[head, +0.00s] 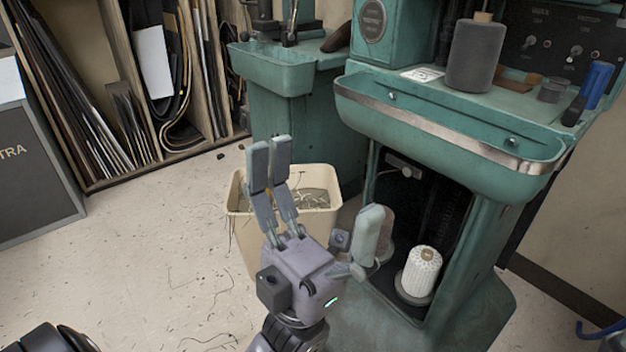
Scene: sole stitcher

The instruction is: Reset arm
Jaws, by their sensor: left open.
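My left gripper (318,187) is in the lower middle of the head view, in front of the green stitcher and the cream bin. Its two side-by-side fingers point up and its thumb stands apart on the right. It is open, with nothing between the fingers and thumb. The fingers cover part of the bin, and the thumb partly covers a spool in the stitcher's cabinet. My right gripper is not in view.
The green stitcher (440,120) with its open cabinet and white thread cone (421,270) stands to the right. The cream bin (318,222) of scraps is behind the gripper. A rack (103,181) of sheets stands at the back left. The floor (130,255) at left is mostly clear.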

